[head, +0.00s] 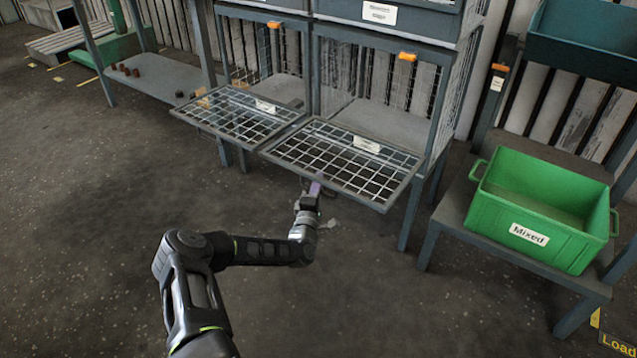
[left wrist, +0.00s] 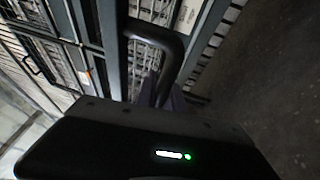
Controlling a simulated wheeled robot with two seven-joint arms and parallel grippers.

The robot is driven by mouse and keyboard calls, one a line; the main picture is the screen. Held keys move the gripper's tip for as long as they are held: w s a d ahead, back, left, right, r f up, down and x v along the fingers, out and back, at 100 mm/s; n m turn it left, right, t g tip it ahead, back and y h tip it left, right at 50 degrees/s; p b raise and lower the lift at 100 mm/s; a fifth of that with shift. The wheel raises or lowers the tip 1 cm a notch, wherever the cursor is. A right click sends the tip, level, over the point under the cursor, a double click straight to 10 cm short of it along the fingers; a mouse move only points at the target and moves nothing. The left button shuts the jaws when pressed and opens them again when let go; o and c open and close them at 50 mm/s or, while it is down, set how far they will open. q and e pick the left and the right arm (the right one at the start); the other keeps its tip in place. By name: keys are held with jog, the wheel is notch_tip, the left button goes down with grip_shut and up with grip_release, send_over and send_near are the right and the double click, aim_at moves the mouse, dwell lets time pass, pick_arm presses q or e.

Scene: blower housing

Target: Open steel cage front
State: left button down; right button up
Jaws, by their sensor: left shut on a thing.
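The steel cage front (head: 330,168) is a wire-mesh panel in a grey frame, swung down to nearly level, with a white label whose text I cannot read. My left gripper (head: 312,190) is at its front edge, left of the middle, and is shut on its handle. In the left wrist view a dark curved handle (left wrist: 163,38) runs down to my gripper fingers (left wrist: 162,92); the exact grip is partly hidden behind the black gripper body. My right gripper is not in view.
A second mesh front (head: 225,115) lies lowered to the left. Orange latches (head: 407,57) sit on the cage frame above. A green bin marked "Mixed" (head: 545,237) stands on a low grey stand at right. The floor in front is clear.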

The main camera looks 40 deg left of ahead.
aim_at(319, 170)
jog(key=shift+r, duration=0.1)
